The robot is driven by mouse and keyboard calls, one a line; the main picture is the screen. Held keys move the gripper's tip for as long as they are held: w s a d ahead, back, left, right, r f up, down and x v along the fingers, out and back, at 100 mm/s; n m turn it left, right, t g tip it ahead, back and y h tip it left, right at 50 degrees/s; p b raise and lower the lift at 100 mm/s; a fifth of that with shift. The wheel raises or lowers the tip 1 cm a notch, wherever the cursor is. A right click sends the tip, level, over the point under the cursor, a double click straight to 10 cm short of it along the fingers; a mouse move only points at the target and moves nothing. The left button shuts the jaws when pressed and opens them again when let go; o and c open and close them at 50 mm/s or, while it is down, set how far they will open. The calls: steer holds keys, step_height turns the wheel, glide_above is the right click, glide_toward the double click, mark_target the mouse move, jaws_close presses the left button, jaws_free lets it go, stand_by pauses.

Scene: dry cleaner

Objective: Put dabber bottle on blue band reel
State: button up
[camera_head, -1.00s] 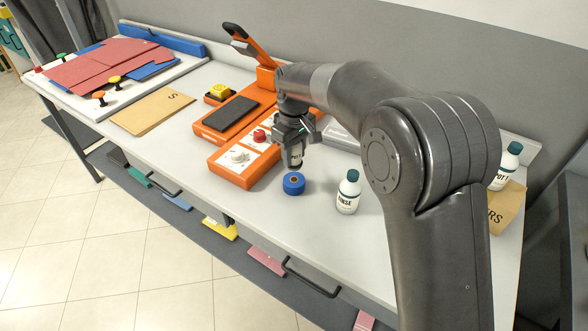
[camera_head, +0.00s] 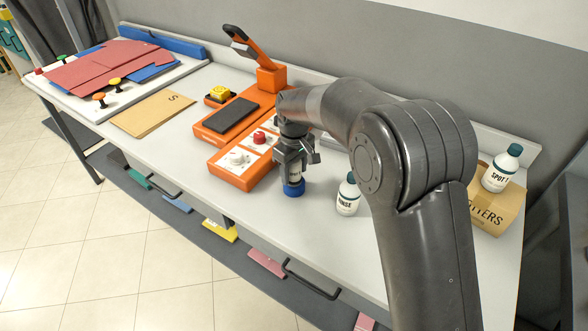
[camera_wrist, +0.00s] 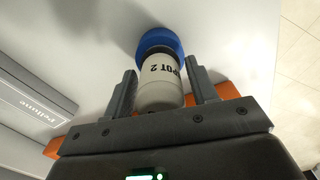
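The dabber bottle (camera_wrist: 160,82) is white with a dark band near its base and lettering that shows "POT 2". It stands upright on the blue band reel (camera_head: 294,188), its base touching or very close to the top; exact contact cannot be told. The reel also shows beyond the bottle in the wrist view (camera_wrist: 160,41). My gripper (camera_head: 294,172) points down with one finger on each side of the bottle and appears shut on it. The top of the bottle is hidden by my gripper.
A RINSE bottle (camera_head: 348,195) stands close to the right of the reel. The orange machine (camera_head: 236,168) with knobs is close to the left. A SPOT 1 bottle (camera_head: 501,168) is on a cardboard box (camera_head: 497,215) at the right. The table (camera_head: 190,168) is clear at the front left.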

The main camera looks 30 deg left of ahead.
steer(key=shift+o, duration=0.6)
steer(key=shift+r, duration=0.1)
step_height(320, 180, up, 11)
steer(key=shift+r, duration=0.6)
steer(key=shift+d, duration=0.15)
steer(key=d+r+m+t+y, duration=0.1)
steer(key=d+r+m, duration=0.35)
steer(key=d, duration=0.95)
steer(key=d+r+m+t, duration=0.1)
steer(key=d+r+m, duration=0.35)
steer(key=d, duration=0.95)
steer(key=s+d+f+m+t, duration=0.1)
steer(key=s+d+m, duration=0.2)
steer(key=s+d, duration=0.5)
steer(key=s+d+f+m+t+h, duration=0.1)
steer(key=s+d+f+m+t, duration=0.1)
steer(key=s+d, duration=0.7)
steer(key=d+m, duration=0.1)
steer(key=d, duration=0.3)
steer(key=shift+d+f+m+t, duration=0.25)
steer(key=shift+d+m+t, duration=0.05)
steer(key=shift+d+m, duration=0.1)
